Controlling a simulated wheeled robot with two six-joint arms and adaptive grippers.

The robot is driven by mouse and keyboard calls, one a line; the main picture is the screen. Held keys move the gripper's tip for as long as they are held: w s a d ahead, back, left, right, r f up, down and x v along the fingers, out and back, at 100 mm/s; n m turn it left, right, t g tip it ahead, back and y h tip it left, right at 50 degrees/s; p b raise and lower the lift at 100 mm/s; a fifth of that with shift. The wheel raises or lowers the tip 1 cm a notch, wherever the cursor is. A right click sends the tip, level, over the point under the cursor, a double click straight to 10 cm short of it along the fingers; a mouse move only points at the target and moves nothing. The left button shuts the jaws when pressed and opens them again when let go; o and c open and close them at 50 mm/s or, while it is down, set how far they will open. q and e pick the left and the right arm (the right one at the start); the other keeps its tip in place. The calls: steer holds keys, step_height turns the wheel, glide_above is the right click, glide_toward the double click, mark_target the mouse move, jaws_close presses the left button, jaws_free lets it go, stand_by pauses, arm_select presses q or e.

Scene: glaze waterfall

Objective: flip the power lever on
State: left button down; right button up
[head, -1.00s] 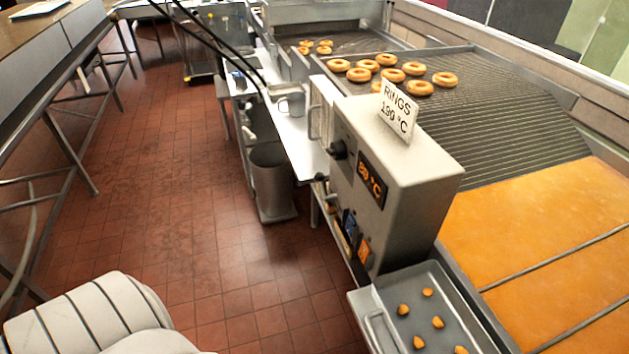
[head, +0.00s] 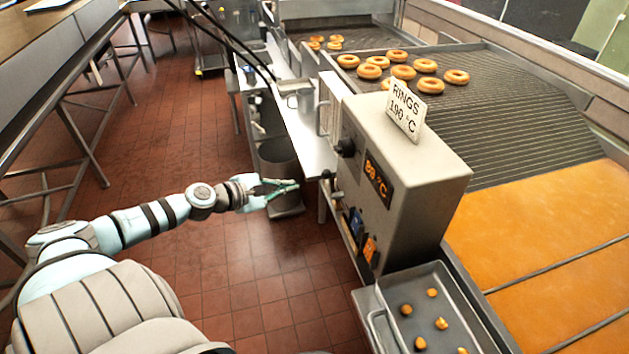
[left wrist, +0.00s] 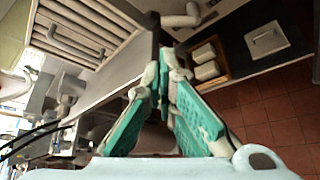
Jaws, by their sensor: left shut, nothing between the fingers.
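The grey control box (head: 420,175) stands right of centre in the head view, its display (head: 377,183) lit orange and reading about 80 °C. A short dark lever (head: 327,175) with a rounded end juts from its left side, below a black knob (head: 346,147); I take it as the power lever. My left gripper (head: 292,186), with green finger pads, is shut and empty, a little left of the lever. In the left wrist view its fingertips (left wrist: 170,62) meet below a dark upright piece (left wrist: 151,32), perhaps the lever; I cannot tell if they touch. My right gripper is not in view.
A blue switch (head: 356,221) and an orange switch (head: 370,248) sit low on the box. A tray (head: 394,283) with dough pieces is in front, the fryer with rings (head: 456,76) behind. A metal bin (head: 277,158) stands beyond my gripper.

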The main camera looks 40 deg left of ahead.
arm_select(q)
steer(key=shift+a+f, duration=0.1)
steer(key=shift+a, duration=0.1)
steer(key=x, duration=1)
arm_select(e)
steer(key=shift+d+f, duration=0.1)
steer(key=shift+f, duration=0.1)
arm_select(q)
steer(key=shift+d, duration=0.1)
steer(key=shift+b, duration=0.35)
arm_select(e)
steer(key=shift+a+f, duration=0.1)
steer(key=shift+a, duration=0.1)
